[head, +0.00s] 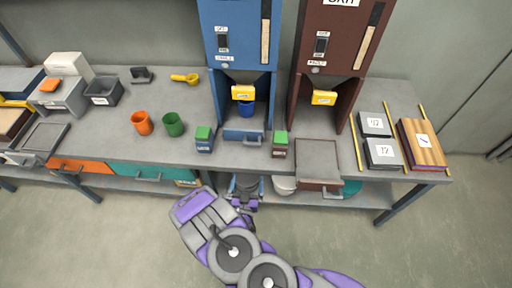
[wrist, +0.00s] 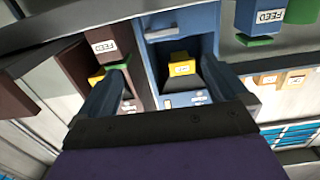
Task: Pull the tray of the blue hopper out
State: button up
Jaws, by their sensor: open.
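The blue hopper (head: 228,38) stands at the back of the bench, and it shows inverted in the wrist view (wrist: 205,45). Its blue-grey tray (head: 243,137) sits at the hopper's foot near the bench front, with a bar handle on its face. The tray front also shows at the top of the wrist view (wrist: 161,26). My gripper (head: 246,186) is in front of the bench edge, below and apart from the tray. Its two fingers are spread and nothing is between them in the wrist view (wrist: 160,92).
A brown hopper (head: 330,45) stands to the right, with its tray (head: 318,160) sticking out over the bench edge. A green-topped blue box (head: 204,143) and brown box (head: 280,149) flank the blue tray. Orange (head: 142,123) and green (head: 173,125) cups stand left.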

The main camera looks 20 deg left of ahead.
jog(key=x, duration=0.5)
jog(key=b+x, duration=0.1)
jog(key=x, duration=0.5)
jog(key=b+x, duration=0.1)
jog(key=x, duration=0.5)
jog(key=shift+r, duration=0.25)
